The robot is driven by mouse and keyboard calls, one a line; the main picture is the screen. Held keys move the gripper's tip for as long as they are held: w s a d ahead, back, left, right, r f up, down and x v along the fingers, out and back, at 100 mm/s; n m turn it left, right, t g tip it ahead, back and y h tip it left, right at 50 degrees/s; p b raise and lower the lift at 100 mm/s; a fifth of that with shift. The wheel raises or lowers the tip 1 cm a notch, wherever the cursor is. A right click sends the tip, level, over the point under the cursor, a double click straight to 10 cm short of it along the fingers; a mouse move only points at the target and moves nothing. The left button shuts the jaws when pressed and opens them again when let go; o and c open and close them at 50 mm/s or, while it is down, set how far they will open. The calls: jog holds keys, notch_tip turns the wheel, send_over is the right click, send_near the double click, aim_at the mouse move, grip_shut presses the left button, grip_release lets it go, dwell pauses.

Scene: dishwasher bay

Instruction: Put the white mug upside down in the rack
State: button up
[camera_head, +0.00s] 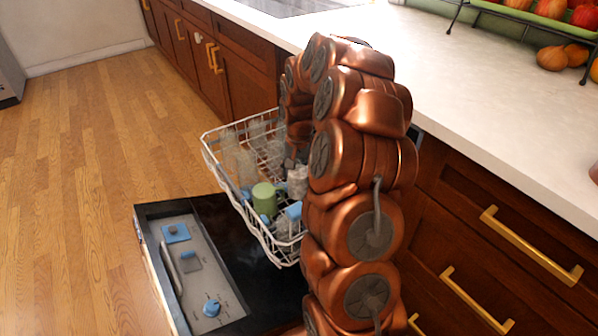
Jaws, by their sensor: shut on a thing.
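The white wire rack (207,152) is pulled out above the open dishwasher door. My gripper (295,166) reaches down over the rack, partly hidden behind my own arm. It is shut on the white mug (298,183), which shows just below the fingers, low among the rack's contents. The mug is small and partly covered by my arm. I cannot tell which way its mouth faces or whether it touches the rack.
A green cup (264,199) stands in the rack just left of the mug. Several clear glasses (238,165) fill the rack's left part. The open dishwasher door (195,270) lies below. The white counter (480,100) runs along the right.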

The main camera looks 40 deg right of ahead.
jog(key=shift+f, duration=0.4)
jog(key=o, duration=1.2)
notch_tip(320, 180, up, 12)
jog(key=s+a+r+n+p, duration=0.35)
jog(key=a+r+p, duration=0.25)
jog(key=a+r, duration=0.3)
jog(key=s+a+r+n+p, duration=0.2)
jog(key=s+a+r+p, duration=0.3)
jog(key=s, duration=0.4)
jog(key=s+a+r+n+g+p, duration=0.1)
jog(key=s+a+r+p, duration=0.4)
jog(key=s, duration=0.5)
jog(key=s+a+r+n+p, duration=0.3)
jog(key=s+a+r+p, duration=0.2)
jog(key=s+r+p, duration=0.2)
jog(key=shift+s+a+g+p, duration=0.2)
jog(key=shift+s+p, duration=0.35)
jog(key=shift+s, duration=0.05)
jog(key=shift+s+a+g+p, duration=0.2)
jog(key=shift+s+p, duration=0.35)
jog(key=shift+s, duration=0.05)
